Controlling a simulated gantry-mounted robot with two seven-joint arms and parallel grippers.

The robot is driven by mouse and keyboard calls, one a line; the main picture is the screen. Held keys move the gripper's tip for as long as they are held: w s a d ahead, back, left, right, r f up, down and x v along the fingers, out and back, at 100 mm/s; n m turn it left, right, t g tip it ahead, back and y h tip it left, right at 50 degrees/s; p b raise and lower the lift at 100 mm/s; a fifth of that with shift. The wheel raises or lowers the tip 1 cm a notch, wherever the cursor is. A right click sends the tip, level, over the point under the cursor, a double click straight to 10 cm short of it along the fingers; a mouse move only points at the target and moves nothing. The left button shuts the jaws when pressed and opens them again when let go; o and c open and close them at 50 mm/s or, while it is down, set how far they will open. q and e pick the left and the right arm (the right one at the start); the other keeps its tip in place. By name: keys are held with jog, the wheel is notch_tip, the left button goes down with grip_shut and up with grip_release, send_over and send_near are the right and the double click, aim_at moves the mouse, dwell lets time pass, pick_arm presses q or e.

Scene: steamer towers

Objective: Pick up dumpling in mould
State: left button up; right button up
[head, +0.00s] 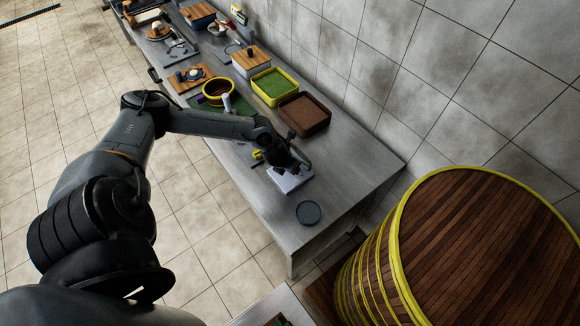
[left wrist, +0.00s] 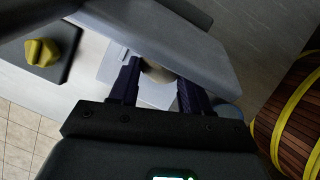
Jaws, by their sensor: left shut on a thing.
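My left gripper (head: 290,168) is over a whitish mould (head: 293,182) on the steel table. In the left wrist view, my left gripper (left wrist: 157,88) has its two dark fingers pointing down into the pale mould (left wrist: 150,97). It is shut on a small beige dumpling (left wrist: 156,72), which shows only partly between the fingers. A grey panel (left wrist: 165,42) crosses the left wrist view and hides part of the mould and dumpling. Whether the dumpling is clear of the mould cannot be told. My right gripper is not in view.
A yellow knob-like piece (left wrist: 42,52) on a dark plate lies beside the mould. A round grey disc (head: 308,212) lies near the table's end. Brown (head: 304,114) and green (head: 274,86) trays stand behind. A large steamer tower (head: 480,250) stands at right.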

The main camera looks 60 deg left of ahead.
pick_arm(q)
jog(key=s+d, duration=0.1)
jog(key=s, duration=0.1)
jog(key=s+d+p, duration=0.1)
jog(key=s, duration=0.2)
jog(key=s+d+p, duration=0.1)
jog(key=s+d, duration=0.1)
jog(key=s, duration=0.1)
jog(key=shift+s+f, duration=0.15)
jog(key=shift+s, duration=0.05)
jog(key=s+d, duration=0.1)
jog(key=s, duration=0.1)
jog(key=s+d, duration=0.1)
jog(key=s, duration=0.1)
jog(key=s+d, duration=0.1)
jog(key=s, duration=0.1)
jog(key=shift+s+d+f, duration=0.1)
jog(key=shift+s+d, duration=0.05)
jog(key=shift+s, duration=0.15)
jog(key=shift+s+d, duration=0.25)
jog(key=shift+s, duration=0.3)
